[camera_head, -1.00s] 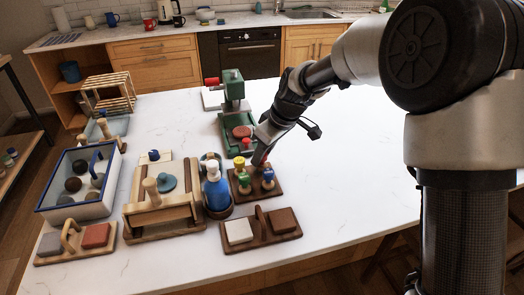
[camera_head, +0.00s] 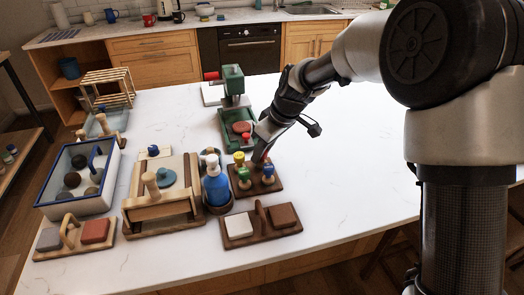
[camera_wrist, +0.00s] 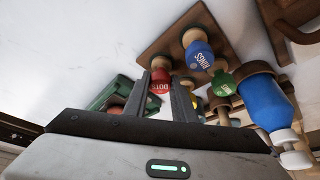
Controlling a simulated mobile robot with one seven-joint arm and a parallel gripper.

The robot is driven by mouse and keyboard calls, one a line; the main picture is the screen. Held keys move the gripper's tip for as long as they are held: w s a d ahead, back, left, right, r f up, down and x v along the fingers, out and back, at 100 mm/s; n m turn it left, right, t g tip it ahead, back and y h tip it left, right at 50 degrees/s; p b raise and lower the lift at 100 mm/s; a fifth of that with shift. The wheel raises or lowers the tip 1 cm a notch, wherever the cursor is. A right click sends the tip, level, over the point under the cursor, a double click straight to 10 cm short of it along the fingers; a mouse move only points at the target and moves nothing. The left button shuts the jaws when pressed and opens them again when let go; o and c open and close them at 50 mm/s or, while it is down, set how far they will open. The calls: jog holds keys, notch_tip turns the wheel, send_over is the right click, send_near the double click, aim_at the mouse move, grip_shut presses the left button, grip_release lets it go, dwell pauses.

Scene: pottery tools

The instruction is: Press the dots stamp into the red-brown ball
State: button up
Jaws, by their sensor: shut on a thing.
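The dots stamp has a red end marked DOTS (camera_wrist: 160,80) in the wrist view. My gripper (camera_wrist: 172,88) is shut on it, with dark fingers on either side. A red-brown rounded piece (camera_head: 241,127), which looks like the ball, lies on the green base just behind my gripper. A reddish-brown patch (camera_wrist: 115,109) also shows on green in the wrist view.
The rack holds blue (camera_head: 268,173), green (camera_head: 243,174) and yellow (camera_head: 239,158) stamps. A blue bottle (camera_head: 215,190) stands left of it. A two-block tray (camera_head: 262,238) lies in front. The green press (camera_head: 234,85) stands behind. The table to the right is clear.

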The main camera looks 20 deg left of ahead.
jog(key=o, duration=1.2)
jog(key=shift+c, duration=0.2)
